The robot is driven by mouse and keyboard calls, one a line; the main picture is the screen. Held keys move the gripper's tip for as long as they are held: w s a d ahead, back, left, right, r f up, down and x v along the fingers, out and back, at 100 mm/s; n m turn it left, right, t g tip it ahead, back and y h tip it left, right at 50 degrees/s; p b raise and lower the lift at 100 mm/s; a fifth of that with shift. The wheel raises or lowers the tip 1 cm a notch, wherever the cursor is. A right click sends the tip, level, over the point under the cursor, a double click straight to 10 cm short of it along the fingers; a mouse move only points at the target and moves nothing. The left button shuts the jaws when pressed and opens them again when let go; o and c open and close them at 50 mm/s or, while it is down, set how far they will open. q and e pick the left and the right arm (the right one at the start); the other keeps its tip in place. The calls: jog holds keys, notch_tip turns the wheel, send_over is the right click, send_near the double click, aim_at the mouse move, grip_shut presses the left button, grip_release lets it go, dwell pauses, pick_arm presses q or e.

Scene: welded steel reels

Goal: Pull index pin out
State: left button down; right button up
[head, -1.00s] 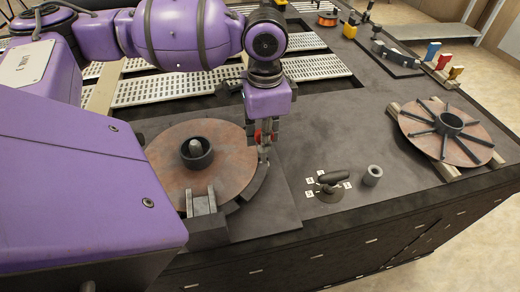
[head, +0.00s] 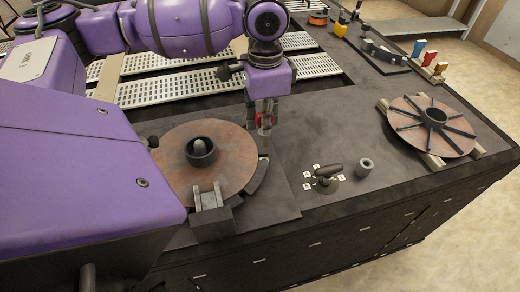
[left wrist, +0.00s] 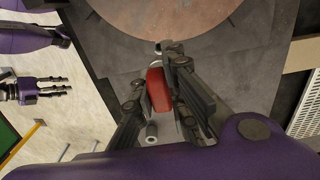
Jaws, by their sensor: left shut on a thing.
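My left gripper (head: 264,122) is shut on the index pin's red grip (head: 260,119), at the right edge of the rust-brown reel disc (head: 225,150). A short grey part shows under the fingertips, above the dark curved block at the disc's edge. I cannot tell whether the pin's lower end is clear of its hole. In the left wrist view the red grip (left wrist: 157,90) sits between the fingers, with the disc (left wrist: 180,15) beyond. My right gripper (left wrist: 42,90) shows small at that view's left, empty, its fingers apart.
A dark clamp block (head: 210,214) stands at the disc's front. A second spoked reel (head: 433,125) rests on bars farther right.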

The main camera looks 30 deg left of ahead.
pick_arm(q)
jog(key=shift+r+p, duration=0.3)
jog(key=shift+r, duration=0.55)
jog(key=shift+r+p, duration=0.3)
jog(key=shift+r, duration=0.65)
pick_arm(e)
jog(key=shift+w+a+r, duration=0.25)
jog(key=shift+w+r, duration=0.2)
jog(key=shift+w+a+r, duration=0.25)
jog(key=shift+w+r, duration=0.2)
jog(key=shift+s, duration=0.15)
